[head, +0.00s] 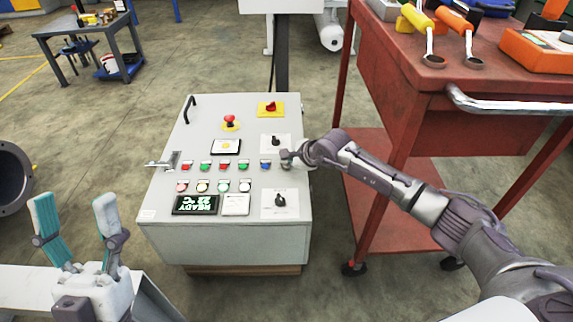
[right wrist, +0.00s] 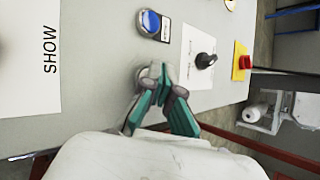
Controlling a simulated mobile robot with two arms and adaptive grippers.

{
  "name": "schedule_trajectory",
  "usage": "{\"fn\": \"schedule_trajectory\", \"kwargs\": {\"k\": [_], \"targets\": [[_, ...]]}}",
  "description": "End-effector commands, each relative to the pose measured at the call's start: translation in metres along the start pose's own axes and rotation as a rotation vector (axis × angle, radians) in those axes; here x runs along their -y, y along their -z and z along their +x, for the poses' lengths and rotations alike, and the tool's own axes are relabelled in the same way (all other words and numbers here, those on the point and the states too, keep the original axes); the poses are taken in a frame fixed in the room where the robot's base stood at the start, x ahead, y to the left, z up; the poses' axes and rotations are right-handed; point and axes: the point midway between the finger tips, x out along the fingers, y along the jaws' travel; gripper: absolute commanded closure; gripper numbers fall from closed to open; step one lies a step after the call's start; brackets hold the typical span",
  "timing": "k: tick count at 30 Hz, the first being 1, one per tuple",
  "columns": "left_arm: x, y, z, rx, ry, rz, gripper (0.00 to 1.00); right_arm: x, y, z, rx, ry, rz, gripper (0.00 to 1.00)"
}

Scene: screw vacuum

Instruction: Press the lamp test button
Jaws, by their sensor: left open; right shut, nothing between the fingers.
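The grey control panel (head: 160,200) carries a row of push buttons, with a blue button (head: 266,164) near its right end. The button labels are too small to read, so I cannot tell which is the lamp test button. My right gripper (head: 287,160) is shut and empty, just right of the blue button. My left gripper (head: 73,198) is open and empty, left of the panel.
Black rotary knobs (head: 276,141) (head: 280,200) sit above and below the right gripper. A red emergency button (head: 230,119) and a display (head: 195,205) are also on the panel. A red tool cart (head: 400,200) stands close on the right.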

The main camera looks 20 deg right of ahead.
Motion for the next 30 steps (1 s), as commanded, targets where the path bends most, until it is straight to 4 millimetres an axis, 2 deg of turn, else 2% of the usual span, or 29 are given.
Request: {"fn": "schedule_trajectory", "kwargs": {"k": [18, 30], "targets": [[0.004, -0.033, 0.001, 0.201, 0.003, 0.014, 0.35, 0.007, -0.006, -0.009, 0.001, 0.001, 0.0, 1.0], [0.004, -0.035, 0.001, 0.214, 0.003, 0.015, 0.35, 0.007, -0.007, -0.009, 0.001, 0.001, 0.0, 1.0]]}}
